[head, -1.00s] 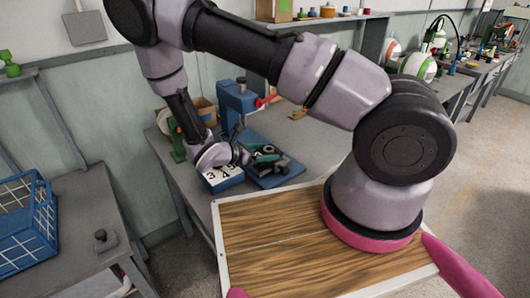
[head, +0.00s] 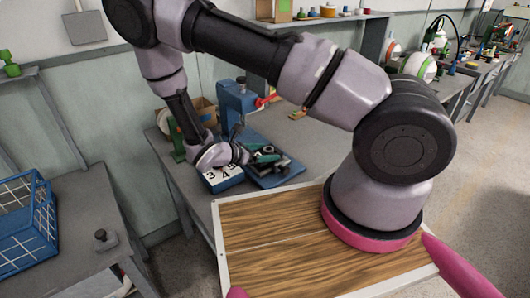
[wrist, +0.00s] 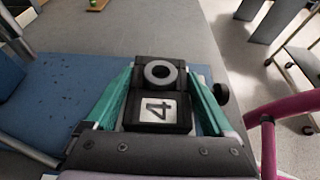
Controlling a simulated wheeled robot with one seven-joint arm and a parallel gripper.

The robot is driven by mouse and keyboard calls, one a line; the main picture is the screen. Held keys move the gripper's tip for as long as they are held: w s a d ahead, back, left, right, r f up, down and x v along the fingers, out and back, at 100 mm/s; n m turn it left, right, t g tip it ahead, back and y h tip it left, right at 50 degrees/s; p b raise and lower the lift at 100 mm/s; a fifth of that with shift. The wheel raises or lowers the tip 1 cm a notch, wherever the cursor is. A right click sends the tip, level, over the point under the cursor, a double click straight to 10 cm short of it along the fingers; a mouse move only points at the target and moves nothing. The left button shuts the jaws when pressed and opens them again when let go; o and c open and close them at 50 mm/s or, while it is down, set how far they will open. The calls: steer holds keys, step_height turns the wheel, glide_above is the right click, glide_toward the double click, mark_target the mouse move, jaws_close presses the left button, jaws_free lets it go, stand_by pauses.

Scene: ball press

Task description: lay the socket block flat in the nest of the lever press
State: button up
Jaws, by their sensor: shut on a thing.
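The socket block (wrist: 158,105) is dark, with a white label reading 4 and a pale ring around a dark hole. In the wrist view it sits between the green fingers of my gripper (wrist: 157,98), which is shut on it. In the head view my gripper (head: 265,157) is low over the blue base plate (head: 262,181) of the lever press. The blue press column (head: 237,101) stands just behind, with a red-ended lever (head: 265,101). The nest cannot be made out clearly, and I cannot tell whether the block touches it.
A blue tray (head: 225,184) with white number labels lies left of the base plate. A cardboard box (head: 204,110) and green stand (head: 177,143) are behind it. A blue wire crate (head: 25,225) is on the left bench. The grey bench is clear to the right.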

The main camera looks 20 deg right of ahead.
steer(key=shift+f, duration=0.75)
steer(key=o, duration=1.2)
steer(key=shift+c, duration=0.2)
steer(key=v, duration=1.1)
steer(key=shift+d, duration=0.1)
